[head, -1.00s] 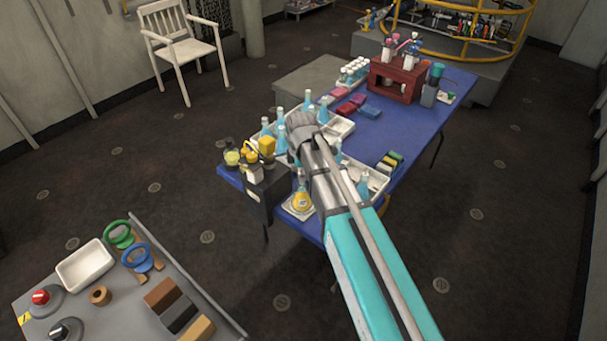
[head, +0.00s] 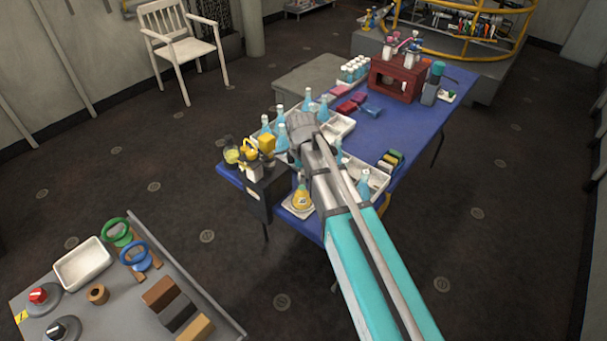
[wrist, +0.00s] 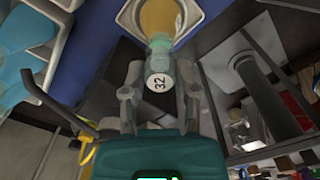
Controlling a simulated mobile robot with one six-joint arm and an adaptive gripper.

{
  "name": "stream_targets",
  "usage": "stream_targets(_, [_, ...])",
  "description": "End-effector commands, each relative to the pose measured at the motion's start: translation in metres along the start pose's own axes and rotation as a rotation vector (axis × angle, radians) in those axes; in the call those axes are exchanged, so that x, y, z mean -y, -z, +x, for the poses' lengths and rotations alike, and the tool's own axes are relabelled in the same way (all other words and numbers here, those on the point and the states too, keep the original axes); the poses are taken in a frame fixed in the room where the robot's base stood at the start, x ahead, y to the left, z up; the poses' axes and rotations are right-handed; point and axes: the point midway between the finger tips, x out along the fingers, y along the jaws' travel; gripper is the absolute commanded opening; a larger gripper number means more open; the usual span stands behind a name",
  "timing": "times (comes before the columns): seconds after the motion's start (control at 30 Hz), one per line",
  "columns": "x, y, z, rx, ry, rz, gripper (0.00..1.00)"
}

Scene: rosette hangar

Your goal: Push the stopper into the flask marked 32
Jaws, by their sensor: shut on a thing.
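The flask (wrist: 158,16) with amber contents is at the top of the wrist view, with a pale green neck. It also shows in the head view (head: 301,200), on a small white tray (head: 292,212) at the table's near edge. A white disc marked 32, the stopper's top (wrist: 160,84), sits between the fingers of my gripper (wrist: 159,92), in line with the neck. My gripper is shut on the stopper. Whether the stopper's lower end is inside the neck is hidden. In the head view my arm largely covers the gripper.
Several blue bottles (head: 282,135) stand in white trays close around my wrist. A dark box with yellow items (head: 267,144) is left of the flask. A red rack (head: 398,80) stands at the far end.

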Motion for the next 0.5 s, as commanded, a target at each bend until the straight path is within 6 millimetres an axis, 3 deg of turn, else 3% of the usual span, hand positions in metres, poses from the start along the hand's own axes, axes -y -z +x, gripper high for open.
stream_targets(0.5, [0.0000, -0.0003, 0.0064, 0.000, 0.000, 0.000, 0.08])
